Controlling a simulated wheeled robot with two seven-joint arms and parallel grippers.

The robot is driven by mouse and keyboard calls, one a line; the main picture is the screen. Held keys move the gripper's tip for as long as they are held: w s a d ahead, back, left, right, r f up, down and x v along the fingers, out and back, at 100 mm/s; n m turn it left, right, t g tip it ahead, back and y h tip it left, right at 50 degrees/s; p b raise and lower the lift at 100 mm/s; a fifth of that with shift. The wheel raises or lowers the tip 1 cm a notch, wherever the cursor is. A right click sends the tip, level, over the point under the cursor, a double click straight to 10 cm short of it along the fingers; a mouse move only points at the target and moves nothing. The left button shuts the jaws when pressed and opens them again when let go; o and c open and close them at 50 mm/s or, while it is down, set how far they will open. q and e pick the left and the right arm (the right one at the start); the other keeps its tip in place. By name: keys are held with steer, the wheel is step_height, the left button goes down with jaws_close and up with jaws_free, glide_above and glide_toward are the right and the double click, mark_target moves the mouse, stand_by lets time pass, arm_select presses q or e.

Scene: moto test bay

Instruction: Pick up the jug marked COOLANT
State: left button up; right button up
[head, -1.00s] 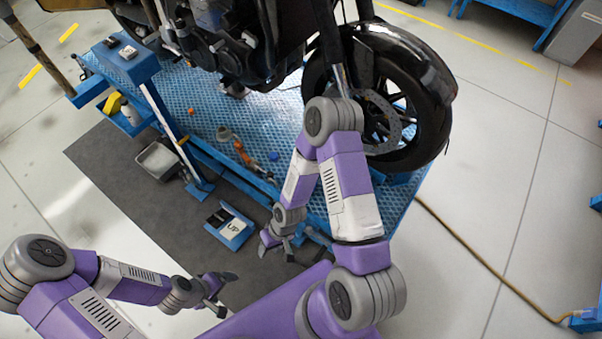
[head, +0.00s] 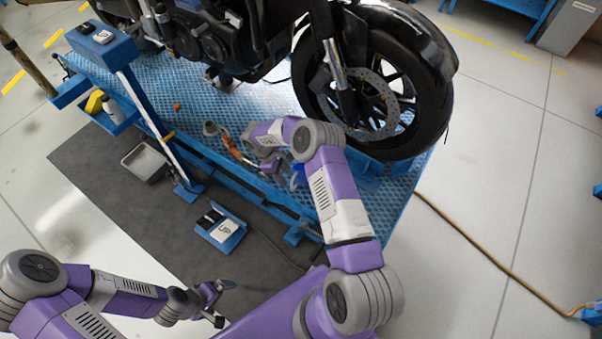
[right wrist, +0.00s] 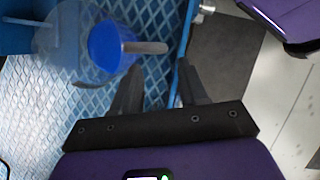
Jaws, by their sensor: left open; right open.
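I cannot make out a jug marked COOLANT in either view; no such label is readable. My right gripper (right wrist: 160,76) is open and empty in the right wrist view, over the blue patterned lift platform (right wrist: 155,20). A blue cone-shaped thing (right wrist: 108,45) with a grey rod lies just beyond its left finger. Beside it is a pale, see-through rounded shape (right wrist: 60,38) that I cannot identify. In the head view my right forearm reaches over the platform and its fingertips are hard to tell. My left gripper (head: 224,303) is open and empty over the floor, low in the picture.
A black motorcycle (head: 385,95) stands on the platform. An orange tool (head: 236,148) and a grey round piece (head: 211,129) lie near its front edge.

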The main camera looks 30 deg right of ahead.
steer(key=x, duration=0.3)
steer(key=b+x, duration=0.1)
steer(key=x, duration=0.1)
steer(key=shift+s+f, duration=0.3)
steer(key=shift+s, duration=0.1)
jaws_close()
